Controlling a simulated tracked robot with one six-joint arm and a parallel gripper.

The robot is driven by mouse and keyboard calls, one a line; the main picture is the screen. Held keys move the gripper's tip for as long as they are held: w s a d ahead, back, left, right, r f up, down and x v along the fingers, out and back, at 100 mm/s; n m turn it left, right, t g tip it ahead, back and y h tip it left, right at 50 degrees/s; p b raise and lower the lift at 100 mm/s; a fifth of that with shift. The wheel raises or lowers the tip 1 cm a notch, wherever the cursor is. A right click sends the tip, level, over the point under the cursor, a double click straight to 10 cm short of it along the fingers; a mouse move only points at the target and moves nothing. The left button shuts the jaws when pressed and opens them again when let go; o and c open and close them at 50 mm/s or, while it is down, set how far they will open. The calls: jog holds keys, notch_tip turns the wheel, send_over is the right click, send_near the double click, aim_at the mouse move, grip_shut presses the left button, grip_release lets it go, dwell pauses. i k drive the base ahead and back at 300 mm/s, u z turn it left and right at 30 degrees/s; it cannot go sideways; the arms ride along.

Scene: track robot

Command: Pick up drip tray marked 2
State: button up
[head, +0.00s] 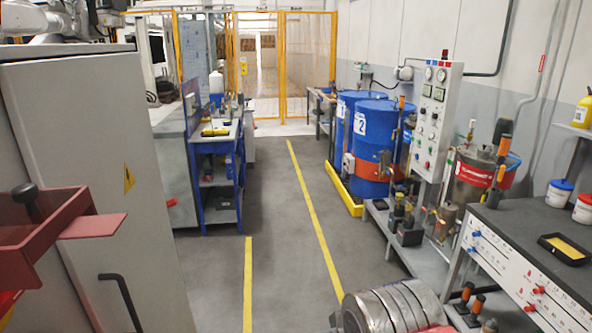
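I cannot make out a drip tray with a 2 on it. A yellow tray (346,192) lies on the floor under two blue drums, and no number can be read on it. The near drum (376,150) carries a white label with a 2, and the far drum (345,104) a label with a 1. A small black tray with a yellow inside (565,249) lies on the right bench, with no readable mark. My gripper is not in view.
A grey cabinet (90,150) fills the left. A blue workbench (215,140) stands beyond it. A control panel (437,115) and a dark-topped bench (520,225) line the right. A ribbed metal cylinder (390,308) is at the bottom. The aisle between yellow lines is clear.

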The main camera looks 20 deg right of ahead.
aim_at(571, 253)
jog(key=z, duration=0.1)
jog(key=i, duration=1.4)
jog(key=z, duration=0.4)
jog(key=i, duration=0.75)
jog(key=z, duration=0.8)
jog(key=i, duration=0.6)
jog(key=z, duration=0.65)
jog(key=i, duration=0.6)
jog(key=z, duration=0.3)
